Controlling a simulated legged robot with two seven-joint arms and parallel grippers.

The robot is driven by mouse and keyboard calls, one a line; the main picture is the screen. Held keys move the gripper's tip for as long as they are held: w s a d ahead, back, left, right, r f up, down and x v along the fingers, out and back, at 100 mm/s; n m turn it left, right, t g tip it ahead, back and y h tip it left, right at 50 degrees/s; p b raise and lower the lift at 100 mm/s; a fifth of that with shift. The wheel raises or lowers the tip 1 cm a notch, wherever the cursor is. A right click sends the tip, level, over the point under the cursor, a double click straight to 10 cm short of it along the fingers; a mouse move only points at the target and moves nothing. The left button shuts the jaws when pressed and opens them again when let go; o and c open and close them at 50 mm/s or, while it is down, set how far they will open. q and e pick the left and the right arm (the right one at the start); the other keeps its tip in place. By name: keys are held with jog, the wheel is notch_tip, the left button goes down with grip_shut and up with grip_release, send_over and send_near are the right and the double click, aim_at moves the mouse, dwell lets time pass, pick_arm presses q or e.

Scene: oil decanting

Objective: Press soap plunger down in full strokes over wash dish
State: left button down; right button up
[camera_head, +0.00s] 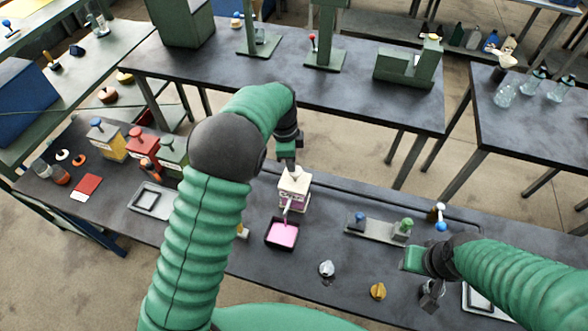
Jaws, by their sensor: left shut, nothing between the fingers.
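The soap dispenser (292,198) is a cream bottle with a pink band, standing upright on the dark bench. Its pale plunger head (294,172) is at the top, partly hidden by my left gripper. A spout points down toward the wash dish (267,244), a small black square dish with pink liquid in it, just in front of the bottle. My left gripper (287,164) is shut with its tips right at the plunger head; whether they touch cannot be told. My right gripper (421,275) is low over the right of the bench, away from the dispenser; its finger opening is unclear.
A grey rack (372,231) with a blue and a green item lies right of the dispenser. A silver item (327,268) and a gold knob (378,291) sit in front. Yellow (108,143), red (143,150) and green containers and a grey tray (151,199) stand left.

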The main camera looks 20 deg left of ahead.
pick_arm(q)
jog(key=f, duration=0.1)
jog(key=f+b, duration=0.1)
jog(key=shift+s+d+f, duration=0.1)
jog(key=shift+d+f, duration=0.2)
jog(key=shift+f, duration=0.05)
jog(key=shift+d, duration=0.1)
jog(key=a, duration=0.2)
jog(key=a+r, duration=0.1)
jog(key=shift+s, duration=0.3)
jog(key=shift+a, duration=0.15)
notch_tip(320, 180, up, 17)
jog(key=a+b, duration=0.1)
jog(key=shift+s+a+f, duration=0.15)
jog(key=shift+a+f, duration=0.05)
jog(key=shift+a, duration=0.15)
dwell(0.6)
